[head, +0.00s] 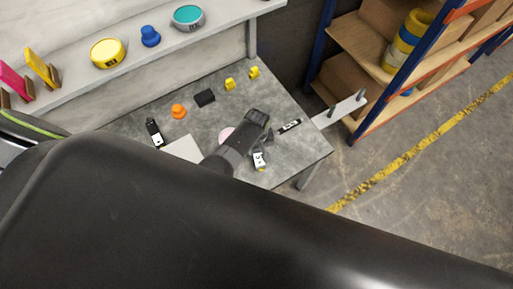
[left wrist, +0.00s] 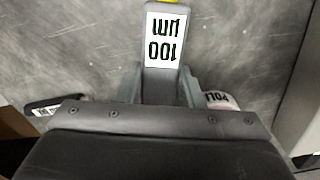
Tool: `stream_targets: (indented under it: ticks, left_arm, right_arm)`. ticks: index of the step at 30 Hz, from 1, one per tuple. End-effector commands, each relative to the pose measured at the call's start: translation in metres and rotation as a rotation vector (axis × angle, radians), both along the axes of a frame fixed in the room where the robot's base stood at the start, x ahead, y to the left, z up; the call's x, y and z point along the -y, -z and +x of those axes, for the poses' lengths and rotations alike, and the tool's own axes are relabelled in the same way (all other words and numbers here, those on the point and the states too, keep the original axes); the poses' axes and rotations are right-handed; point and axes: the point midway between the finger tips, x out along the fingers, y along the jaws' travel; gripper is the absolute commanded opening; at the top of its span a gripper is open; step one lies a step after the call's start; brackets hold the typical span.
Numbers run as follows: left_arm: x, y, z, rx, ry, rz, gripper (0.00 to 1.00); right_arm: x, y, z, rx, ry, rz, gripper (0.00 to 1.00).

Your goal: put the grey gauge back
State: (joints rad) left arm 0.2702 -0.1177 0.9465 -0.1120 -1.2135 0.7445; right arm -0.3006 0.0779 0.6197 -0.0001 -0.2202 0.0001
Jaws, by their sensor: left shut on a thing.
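The grey gauge (left wrist: 163,75), with a white label reading 100 µm and a yellow end, is between the fingers of my left gripper (left wrist: 160,88). In the head view my left gripper (head: 262,147) is over the right part of the grey table, shut on the gauge (head: 259,159). The gauge's label and yellow tip show below the fingers; its inner end is hidden between them. I cannot tell whether it touches the table. My right gripper is not in view.
On the table (head: 285,158) are a black labelled item (head: 289,126), a pink disc (head: 226,133), a black block (head: 204,97), an orange knob (head: 179,111), yellow pieces (head: 230,84) and another black labelled item (head: 154,132). A pegged bracket (head: 340,108) juts out right, near the shelving (head: 345,60).

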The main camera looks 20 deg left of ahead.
Motion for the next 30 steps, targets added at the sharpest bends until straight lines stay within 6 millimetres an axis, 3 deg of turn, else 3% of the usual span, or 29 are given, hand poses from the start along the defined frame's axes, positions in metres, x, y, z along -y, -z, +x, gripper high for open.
stream_targets:
  ticks: [21,22,27,30]
  left_arm:
    - [0.000,0.013,0.000,0.000,0.000,0.000,0.07]
    - [0.000,0.013,0.000,0.000,0.000,0.000,0.35]
    - [0.000,0.012,0.000,0.000,0.000,0.000,0.58]
    - [0.000,0.012,0.000,0.000,0.000,0.000,0.59]
  right_arm:
    - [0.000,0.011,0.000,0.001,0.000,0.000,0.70]
    - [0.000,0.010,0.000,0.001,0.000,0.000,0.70]
    - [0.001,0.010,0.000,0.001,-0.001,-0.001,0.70]
    - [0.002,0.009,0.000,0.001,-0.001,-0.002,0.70]
